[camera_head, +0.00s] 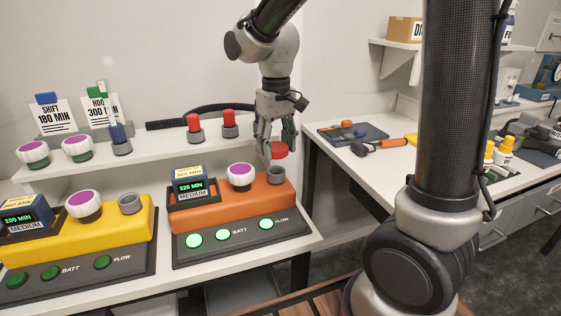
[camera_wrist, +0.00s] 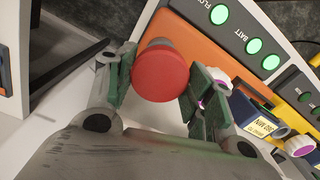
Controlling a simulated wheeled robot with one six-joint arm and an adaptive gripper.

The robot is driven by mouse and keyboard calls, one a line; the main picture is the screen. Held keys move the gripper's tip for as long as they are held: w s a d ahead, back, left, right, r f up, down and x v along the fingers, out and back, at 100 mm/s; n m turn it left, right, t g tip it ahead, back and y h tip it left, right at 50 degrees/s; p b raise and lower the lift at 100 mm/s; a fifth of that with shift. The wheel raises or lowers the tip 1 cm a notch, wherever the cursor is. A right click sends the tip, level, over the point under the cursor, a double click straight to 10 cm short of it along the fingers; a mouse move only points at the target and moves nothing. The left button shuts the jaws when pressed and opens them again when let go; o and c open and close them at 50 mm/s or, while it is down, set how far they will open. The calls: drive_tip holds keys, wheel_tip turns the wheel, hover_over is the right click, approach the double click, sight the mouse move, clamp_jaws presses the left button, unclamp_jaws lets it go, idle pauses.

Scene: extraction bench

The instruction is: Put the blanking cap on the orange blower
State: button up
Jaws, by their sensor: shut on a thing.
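The orange blower (camera_head: 217,206) stands on a dark base on the bench, with a white and purple knob-like part (camera_head: 240,177) and an open grey port (camera_head: 276,174) on top. My gripper (camera_head: 272,146) is shut on a red round cap (camera_head: 280,151), held just above and slightly right of the grey port, with a small gap visible. In the wrist view the red cap (camera_wrist: 160,72) sits between the green finger pads, and the orange blower (camera_wrist: 206,47) lies behind it at right.
A yellow blower (camera_head: 80,242) stands to the left. Behind, a shelf (camera_head: 150,146) bears two red plugs (camera_head: 194,124) in grey cups, a blue one (camera_head: 121,137), and white and purple parts (camera_head: 77,149). A side bench (camera_head: 375,165) with tools stands at right, past a gap.

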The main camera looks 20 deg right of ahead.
sight(276, 146)
drive_tip(key=shift+f, duration=2.3)
drive_tip(key=o, duration=1)
drive_tip(key=shift+f, duration=0.15)
wheel_tip(276, 146, up, 12)
drive_tip(key=shift+r, duration=0.25)
drive_tip(key=s+d+m+t, duration=0.1)
drive_tip(key=s+d, duration=0.4)
drive_tip(key=s, duration=0.1)
drive_tip(key=s+d+m+t, duration=0.1)
drive_tip(key=s+d+t, duration=0.1)
drive_tip(key=s+d, duration=0.3)
drive_tip(key=s+d+m+t, duration=0.1)
drive_tip(key=s+d, duration=0.3)
drive_tip(key=s, duration=0.4)
drive_tip(key=shift+d+f, duration=0.15)
drive_tip(key=shift+d, duration=0.25)
